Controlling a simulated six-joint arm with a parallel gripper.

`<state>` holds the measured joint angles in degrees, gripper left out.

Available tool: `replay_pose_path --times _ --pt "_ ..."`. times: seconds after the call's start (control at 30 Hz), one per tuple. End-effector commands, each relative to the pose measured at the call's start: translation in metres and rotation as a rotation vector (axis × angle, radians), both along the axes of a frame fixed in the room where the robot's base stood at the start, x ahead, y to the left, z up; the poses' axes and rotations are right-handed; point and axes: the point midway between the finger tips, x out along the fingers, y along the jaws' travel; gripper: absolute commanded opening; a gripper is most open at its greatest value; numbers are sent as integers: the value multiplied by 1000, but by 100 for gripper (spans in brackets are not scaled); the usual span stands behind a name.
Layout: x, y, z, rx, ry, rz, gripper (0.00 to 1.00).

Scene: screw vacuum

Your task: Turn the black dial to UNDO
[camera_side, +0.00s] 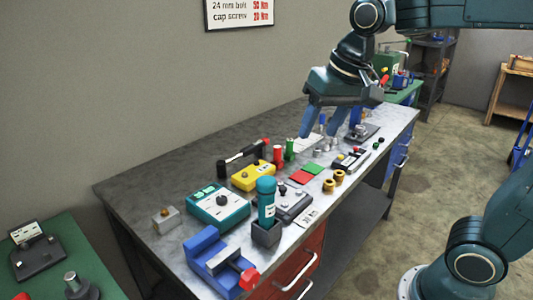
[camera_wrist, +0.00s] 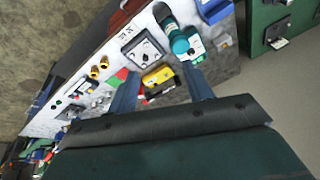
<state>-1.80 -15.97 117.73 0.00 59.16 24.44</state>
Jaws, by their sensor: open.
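A teal box (camera_side: 218,207) with a pale top and a small dark dial-like part (camera_side: 222,199) sits on the bench's near half. The labels are too small to read, so I cannot tell which one bears UNDO. My gripper (camera_side: 322,130) is open and empty, above the bench's farther part. In the wrist view its fingers (camera_wrist: 162,72) are spread, with the yellow box between them in the picture.
A yellow box (camera_side: 252,176), the teal bottle (camera_side: 266,195) in a dark holder and a blue vise (camera_side: 215,262) crowd the bench. Red and green cylinders (camera_side: 278,155), a hammer-like tool (camera_side: 242,156) and brass pieces (camera_side: 335,181) lie nearby. The bench's back left strip (camera_side: 140,185) is clear.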

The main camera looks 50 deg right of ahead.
Motion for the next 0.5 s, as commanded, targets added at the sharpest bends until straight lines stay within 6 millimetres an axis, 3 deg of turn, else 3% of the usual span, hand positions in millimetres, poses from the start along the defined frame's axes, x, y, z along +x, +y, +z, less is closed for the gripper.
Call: replay_pose_path --times 0.27,0.5 --pt "64 8 -2 52 76 -164 51" --pt "117 15 -15 85 138 -310 51"
